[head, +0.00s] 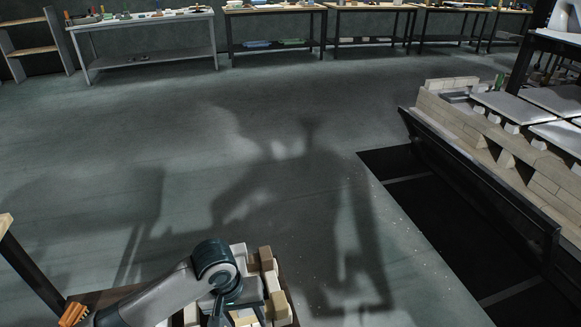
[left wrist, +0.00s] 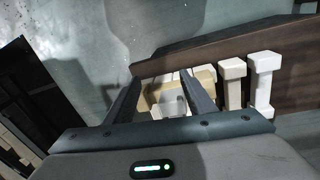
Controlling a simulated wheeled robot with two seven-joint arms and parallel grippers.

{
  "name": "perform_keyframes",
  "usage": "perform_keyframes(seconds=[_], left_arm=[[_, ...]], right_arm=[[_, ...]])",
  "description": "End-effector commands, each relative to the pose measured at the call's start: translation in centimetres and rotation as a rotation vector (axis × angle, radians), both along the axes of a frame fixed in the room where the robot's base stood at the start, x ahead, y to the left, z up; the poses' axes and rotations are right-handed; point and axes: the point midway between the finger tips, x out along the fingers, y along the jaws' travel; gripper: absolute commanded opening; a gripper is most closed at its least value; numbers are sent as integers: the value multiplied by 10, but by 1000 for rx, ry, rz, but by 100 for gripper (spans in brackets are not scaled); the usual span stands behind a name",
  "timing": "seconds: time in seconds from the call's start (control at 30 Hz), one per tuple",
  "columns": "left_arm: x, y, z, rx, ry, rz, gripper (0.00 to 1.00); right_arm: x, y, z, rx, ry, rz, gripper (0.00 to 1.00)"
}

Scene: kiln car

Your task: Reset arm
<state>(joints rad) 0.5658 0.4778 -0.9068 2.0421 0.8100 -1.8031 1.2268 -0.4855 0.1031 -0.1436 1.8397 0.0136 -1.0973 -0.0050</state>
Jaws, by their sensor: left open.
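My left arm comes in from the lower left in the head view. I see nothing held, and how far the fingertips are from the blocks cannot be told. My right gripper is not in view.
The kiln car (head: 480,185) with pale bricks and white slabs (head: 515,107) stands at the right, beside a dark floor pit (head: 400,190). Workbenches (head: 270,10) line the back. The middle floor is clear, with shadows on it.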

Motion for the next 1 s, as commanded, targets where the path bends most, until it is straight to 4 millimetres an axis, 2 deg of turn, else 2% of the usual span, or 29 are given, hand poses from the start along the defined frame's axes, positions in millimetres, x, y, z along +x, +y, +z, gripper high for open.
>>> perform_keyframes(seconds=[0.3,0.53,0.77,1.0], left_arm=[[-41,-30,-22,-136,-94,-135,50],[-70,-29,-34,-181,-194,-189,50],[-104,-1,-49,-146,-275,-209,50],[-146,46,-62,-37,-314,-223,50]], right_arm=[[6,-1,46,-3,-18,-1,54],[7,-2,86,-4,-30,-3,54],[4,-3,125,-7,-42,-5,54],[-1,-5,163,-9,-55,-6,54]])
